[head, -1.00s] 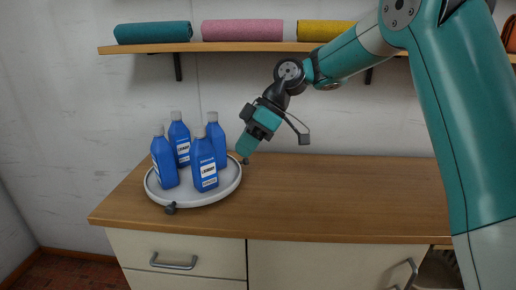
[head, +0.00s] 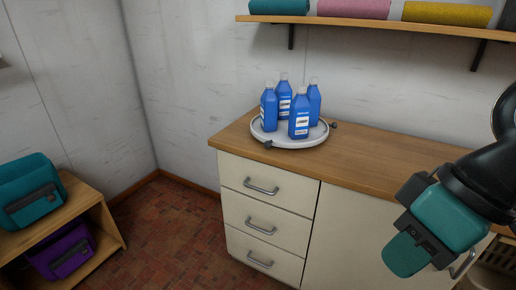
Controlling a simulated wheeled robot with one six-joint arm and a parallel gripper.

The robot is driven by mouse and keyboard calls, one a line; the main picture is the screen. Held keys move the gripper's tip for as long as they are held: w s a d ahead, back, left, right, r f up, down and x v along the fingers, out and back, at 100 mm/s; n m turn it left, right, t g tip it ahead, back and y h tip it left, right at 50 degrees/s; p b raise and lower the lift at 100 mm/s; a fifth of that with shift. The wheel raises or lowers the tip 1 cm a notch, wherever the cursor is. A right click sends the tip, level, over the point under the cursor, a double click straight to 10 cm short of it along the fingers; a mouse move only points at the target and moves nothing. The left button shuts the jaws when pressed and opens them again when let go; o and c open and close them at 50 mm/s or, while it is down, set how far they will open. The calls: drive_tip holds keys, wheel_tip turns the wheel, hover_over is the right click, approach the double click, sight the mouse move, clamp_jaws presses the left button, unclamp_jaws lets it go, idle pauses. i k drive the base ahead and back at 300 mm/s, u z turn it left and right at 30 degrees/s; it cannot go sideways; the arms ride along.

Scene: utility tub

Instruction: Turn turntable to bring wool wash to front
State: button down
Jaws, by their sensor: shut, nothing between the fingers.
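A round pale turntable (head: 274,140) sits on the wooden counter at its left end. Several similar blue bottles with grey caps and white labels stand upright on it, one at the front (head: 299,118). The label text is too small to tell which is the wool wash. Two small dark knobs show at the turntable's rim, one at the front left (head: 268,144) and one at the right (head: 334,125). My gripper (head: 404,256) is at the lower right, shut and empty, in front of the counter and well apart from the turntable.
The counter top (head: 384,162) is clear right of the turntable. A wall shelf (head: 380,29) above holds rolled towels. Drawers with handles (head: 261,187) are below the counter. A low wooden shelf (head: 100,215) with teal and purple bags stands at the left.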

sight(280, 138)
drive_tip(key=u, duration=0.65)
drive_tip(key=i, duration=1.3)
drive_tip(key=u, duration=0.25)
